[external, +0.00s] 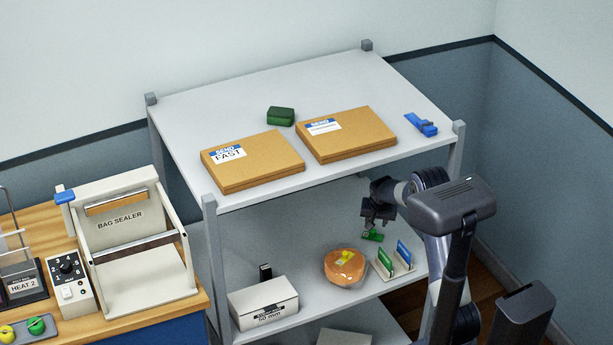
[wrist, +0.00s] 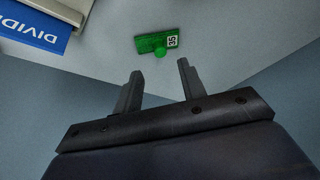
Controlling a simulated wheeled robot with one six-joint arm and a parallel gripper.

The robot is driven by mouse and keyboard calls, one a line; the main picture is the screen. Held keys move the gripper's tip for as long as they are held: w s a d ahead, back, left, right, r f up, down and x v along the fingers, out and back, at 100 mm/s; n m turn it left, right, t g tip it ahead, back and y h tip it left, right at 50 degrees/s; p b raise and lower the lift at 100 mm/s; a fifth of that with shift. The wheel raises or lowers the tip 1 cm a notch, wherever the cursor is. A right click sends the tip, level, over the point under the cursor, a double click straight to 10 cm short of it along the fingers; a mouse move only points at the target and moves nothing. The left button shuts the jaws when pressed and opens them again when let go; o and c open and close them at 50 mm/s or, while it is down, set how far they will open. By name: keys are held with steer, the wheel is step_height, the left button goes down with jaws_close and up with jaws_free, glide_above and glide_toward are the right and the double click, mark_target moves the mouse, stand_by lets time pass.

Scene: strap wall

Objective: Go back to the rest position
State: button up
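My gripper (external: 372,222) is at the right part of the middle shelf, under the top shelf's right end. In the wrist view my gripper (wrist: 158,78) shows two dark fingers spread apart with nothing between them. A small green tag (external: 373,235) with a white label lies on the middle shelf close to the gripper. In the wrist view the green tag (wrist: 158,42) is beyond the fingertips, apart from them, with a round green knob on it. Its exact distance from the fingers cannot be told.
The middle shelf (external: 310,292) also holds a rack with green and blue dividers (external: 394,262), an orange round item in clear wrap (external: 345,267) and a white box (external: 264,303). Cardboard parcels (external: 346,135) lie on the top shelf above. A grey post (external: 456,150) stands near my arm.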

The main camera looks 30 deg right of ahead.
mark_target(374, 231)
steer(key=d+v, duration=0.1)
steer(key=v, duration=0.4)
steer(key=x, duration=0.7)
steer(key=a+x, duration=0.1)
steer(key=x, duration=0.3)
steer(key=shift+w+f, duration=0.15)
steer(key=shift+f, duration=0.3)
step_height(374, 231, up, 11)
steer(key=w+a+n+y, duration=0.15)
steer(key=w+a, duration=0.25)
steer(key=a, duration=0.9)
steer(key=w+a+n+y, duration=0.1)
steer(key=w+a+n, duration=0.2)
steer(key=a, duration=1)
steer(key=s+a+f+n+y, duration=0.1)
steer(key=s+a+n, duration=0.2)
steer(key=a, duration=1)
steer(key=s+a+n+y, duration=0.1)
steer(key=s+a+n, duration=0.1)
steer(key=a, duration=1)
step_height(374, 231, down, 9)
steer(key=shift+a+f, duration=0.1)
steer(key=shift+a, duration=0.05)
